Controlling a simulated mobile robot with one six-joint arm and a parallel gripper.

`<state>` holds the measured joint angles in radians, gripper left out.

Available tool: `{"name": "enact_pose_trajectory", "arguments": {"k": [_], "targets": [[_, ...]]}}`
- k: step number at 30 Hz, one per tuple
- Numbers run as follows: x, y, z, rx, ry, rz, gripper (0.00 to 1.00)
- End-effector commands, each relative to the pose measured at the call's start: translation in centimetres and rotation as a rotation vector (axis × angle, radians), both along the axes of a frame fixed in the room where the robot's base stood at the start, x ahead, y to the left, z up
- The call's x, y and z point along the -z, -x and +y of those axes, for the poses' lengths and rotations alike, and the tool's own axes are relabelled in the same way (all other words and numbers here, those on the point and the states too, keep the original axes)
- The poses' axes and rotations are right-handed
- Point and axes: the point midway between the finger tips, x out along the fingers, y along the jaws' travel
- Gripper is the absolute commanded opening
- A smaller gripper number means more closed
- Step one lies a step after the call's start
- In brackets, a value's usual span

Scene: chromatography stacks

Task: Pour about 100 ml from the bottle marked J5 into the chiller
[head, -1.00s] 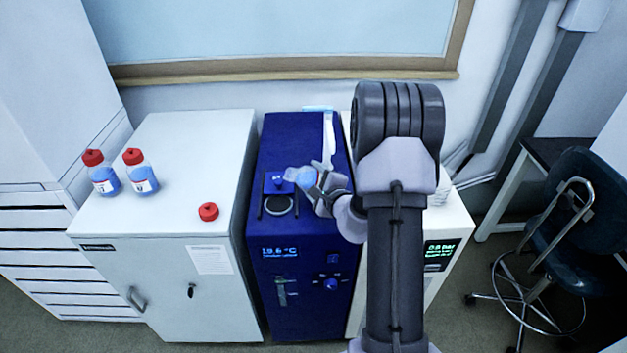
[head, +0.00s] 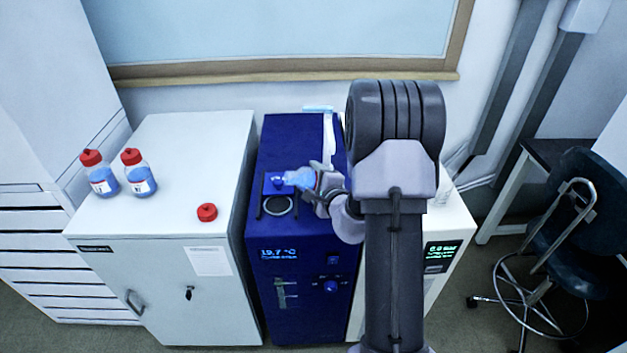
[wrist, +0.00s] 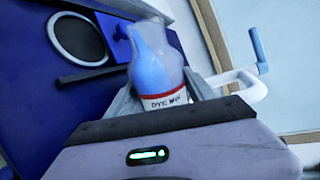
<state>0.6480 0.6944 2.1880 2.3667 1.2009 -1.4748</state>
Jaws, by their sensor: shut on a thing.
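My gripper (head: 318,190) is shut on a clear uncapped bottle (head: 297,178) of blue liquid. The bottle is tipped well over, its neck pointing left above the chiller's top. In the wrist view the held bottle (wrist: 155,65) has a white label with a red band; its writing is not clear enough to read as J5. The liquid lies along one side towards the neck. The blue chiller (head: 262,228) has a round dark filling opening (head: 278,206), also in the wrist view (wrist: 80,37), just in front of the bottle's neck. I see no stream.
Two red-capped bottles of blue liquid (head: 102,180) (head: 139,180) and a loose red cap (head: 207,212) stand on the white cabinet (head: 170,215) to the left. A white unit with a display (head: 440,256) stands right of the chiller. A white pipe (head: 328,140) rises behind the gripper.

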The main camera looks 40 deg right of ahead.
Motion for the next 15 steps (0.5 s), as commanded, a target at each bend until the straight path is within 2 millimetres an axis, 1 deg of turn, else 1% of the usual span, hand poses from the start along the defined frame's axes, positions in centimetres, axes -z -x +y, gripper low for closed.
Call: {"name": "enact_pose_trajectory", "arguments": {"k": [5, 11, 15], "targets": [[0.06, -0.08, 0.04, 0.0, 0.042, 0.012, 0.0], [-0.02, -0.07, -0.01, 0.0, 0.052, 0.016, 0.0], [0.14, -0.11, 0.06, 0.0, 0.101, 0.033, 0.0]]}}
